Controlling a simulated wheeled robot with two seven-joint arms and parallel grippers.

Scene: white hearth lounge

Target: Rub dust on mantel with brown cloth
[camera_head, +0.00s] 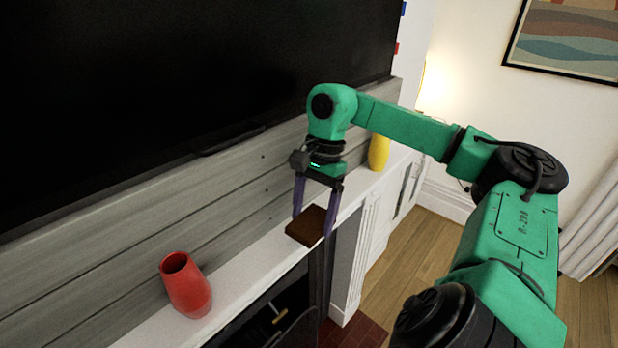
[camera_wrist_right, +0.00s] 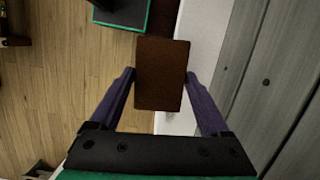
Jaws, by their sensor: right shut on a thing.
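The brown cloth (camera_head: 309,226) is a dark brown, block-like piece at the white mantel (camera_head: 248,262), near its front edge. My right gripper (camera_head: 313,222) is shut on it, with one purple finger on each side. In the right wrist view the brown cloth (camera_wrist_right: 161,74) sits between the fingertips, partly over the white mantel (camera_wrist_right: 196,50) and partly over the floor side. I cannot tell whether the cloth touches the mantel top. No dust can be made out on the mantel. My left gripper is not in view.
A red vase (camera_head: 187,287) stands on the mantel at the left. A yellow vase (camera_head: 379,152) stands farther along, behind my right gripper. A large black television (camera_head: 180,90) hangs above the grey panelling. The mantel between the red vase and the cloth is clear.

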